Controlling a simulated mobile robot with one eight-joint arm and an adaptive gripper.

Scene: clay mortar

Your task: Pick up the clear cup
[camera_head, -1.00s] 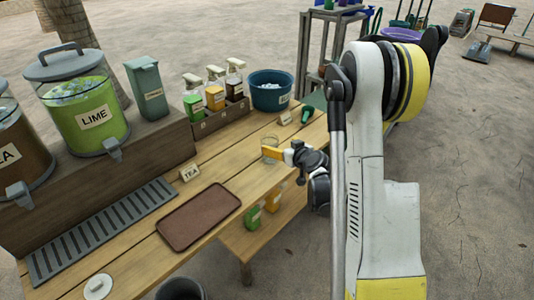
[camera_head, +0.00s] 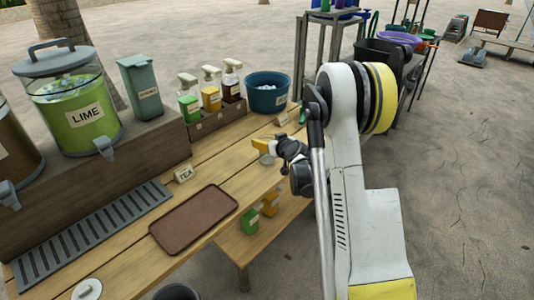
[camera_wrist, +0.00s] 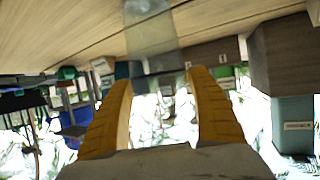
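The clear cup (camera_head: 267,160) stands on the wooden table near its right end, partly hidden behind my gripper in the head view. It also shows in the wrist view (camera_wrist: 150,38), see-through, at the top of the picture. My gripper (camera_head: 259,146) has yellow fingers and is level with the cup's upper part. In the wrist view my gripper (camera_wrist: 160,78) is open, its fingers wide apart with nothing held between them. The cup appears just beyond the fingertips, roughly centred across the gap; I cannot tell if a finger touches it.
A brown tray (camera_head: 195,219) and a TEA card (camera_head: 184,174) lie to the left on the table. Behind are a bottle rack (camera_head: 215,121), a teal tub (camera_head: 267,93) and the lime dispenser (camera_head: 77,115). The tabletop around the cup is mostly clear.

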